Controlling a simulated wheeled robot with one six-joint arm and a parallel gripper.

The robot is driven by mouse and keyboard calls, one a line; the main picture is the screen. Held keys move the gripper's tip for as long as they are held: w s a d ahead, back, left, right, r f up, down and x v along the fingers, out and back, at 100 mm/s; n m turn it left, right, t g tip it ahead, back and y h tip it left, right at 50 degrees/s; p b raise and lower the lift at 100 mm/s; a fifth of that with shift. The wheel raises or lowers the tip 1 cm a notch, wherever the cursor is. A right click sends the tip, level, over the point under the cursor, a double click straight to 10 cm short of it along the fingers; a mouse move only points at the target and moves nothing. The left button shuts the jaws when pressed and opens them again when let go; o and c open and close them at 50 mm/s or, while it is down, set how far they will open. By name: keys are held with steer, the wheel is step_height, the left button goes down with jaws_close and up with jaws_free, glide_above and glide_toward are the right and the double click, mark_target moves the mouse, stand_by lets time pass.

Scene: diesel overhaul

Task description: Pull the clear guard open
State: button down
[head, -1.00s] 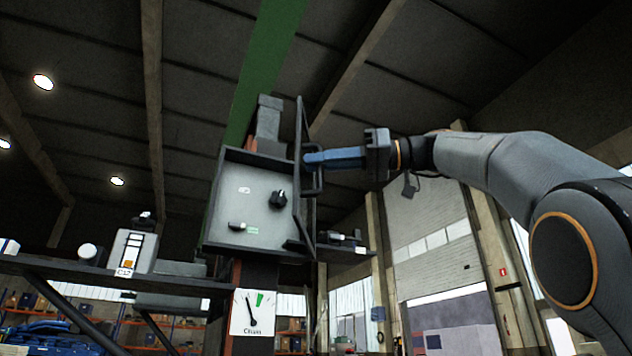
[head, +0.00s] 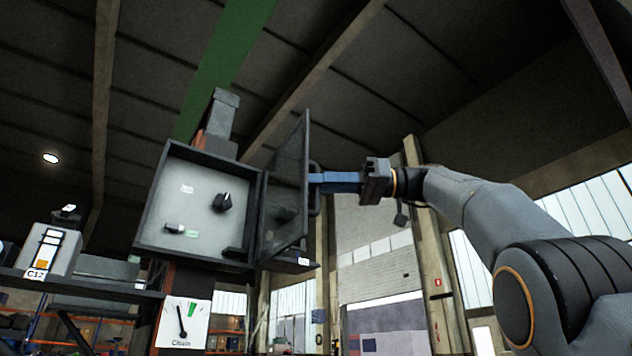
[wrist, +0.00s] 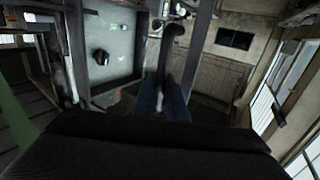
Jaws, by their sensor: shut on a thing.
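The clear guard (head: 287,180) is a dark-framed see-through door, hinged on the right side of a dark box (head: 205,262) and swung well open. Its bar handle (head: 316,198) is on the guard's right face. My gripper (head: 322,181) has blue fingers and is shut on this handle. In the wrist view the handle (wrist: 175,38) rises as a dark curved bar between my fingers (wrist: 163,95). Inside the box a pale panel (head: 198,205) carries a black knob (head: 222,202) and a small lever (head: 174,229).
A dial gauge (head: 183,322) hangs below the box. A shelf at the left (head: 75,287) holds a grey unit marked C12 (head: 50,248). A green beam (head: 225,65) runs overhead behind the box. The space right of the guard is open apart from my arm.

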steer(key=c, duration=1.8)
jaws_free()
steer(key=shift+w+a, duration=0.1)
steer(key=shift+o, duration=0.2)
steer(key=d, duration=0.7)
steer(key=shift+d+p, duration=0.35)
steer(key=shift+d, duration=0.05)
